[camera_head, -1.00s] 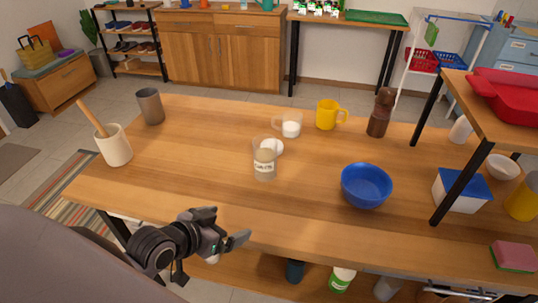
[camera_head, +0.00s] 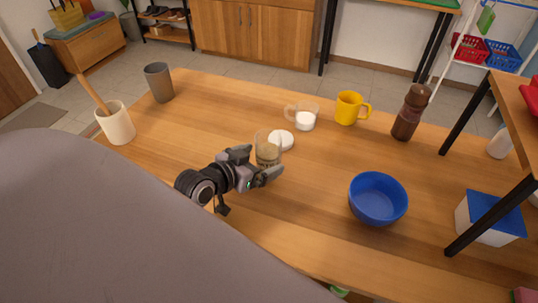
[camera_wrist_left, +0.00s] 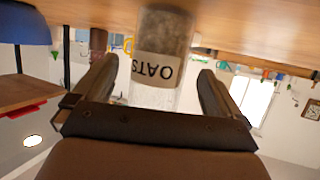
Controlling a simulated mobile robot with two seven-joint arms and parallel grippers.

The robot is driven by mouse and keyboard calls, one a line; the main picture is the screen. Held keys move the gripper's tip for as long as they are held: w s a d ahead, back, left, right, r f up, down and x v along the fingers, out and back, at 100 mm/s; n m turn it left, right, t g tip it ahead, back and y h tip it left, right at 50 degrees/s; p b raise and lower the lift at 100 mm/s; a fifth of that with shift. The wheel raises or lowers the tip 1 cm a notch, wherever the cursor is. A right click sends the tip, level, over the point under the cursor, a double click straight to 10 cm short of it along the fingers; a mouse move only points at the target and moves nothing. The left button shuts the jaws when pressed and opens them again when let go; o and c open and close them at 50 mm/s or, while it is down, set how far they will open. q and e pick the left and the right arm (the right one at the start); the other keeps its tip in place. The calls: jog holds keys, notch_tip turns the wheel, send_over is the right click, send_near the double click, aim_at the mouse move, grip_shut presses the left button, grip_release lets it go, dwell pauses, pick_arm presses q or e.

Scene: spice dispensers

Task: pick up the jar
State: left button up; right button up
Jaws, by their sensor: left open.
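The jar (camera_head: 268,147) is clear glass and stands upright on the table, left of its middle. It also shows upside down in the left wrist view (camera_wrist_left: 162,45), with a label reading OATS. My left gripper (camera_head: 265,161) is open, right at the near side of the jar and hiding its lower part. In the left wrist view its fingers (camera_wrist_left: 158,72) lie on either side of the jar, with gaps on both sides. My right gripper is not in view.
A white round lid or dish (camera_head: 283,140) lies close behind the jar. A glass cup with white contents (camera_head: 305,120), a yellow mug (camera_head: 349,107) and a brown mill (camera_head: 409,113) stand farther back. A blue bowl (camera_head: 378,198) is to the right.

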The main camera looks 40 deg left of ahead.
aim_at(262, 160)
pick_arm(q)
jog(key=shift+x, duration=1.9)
jog(key=shift+f, duration=0.1)
jog(key=c, duration=1.2)
notch_tip(262, 160, up, 20)
jog(key=shift+r+p, duration=0.1)
jog(key=shift+p, duration=0.95)
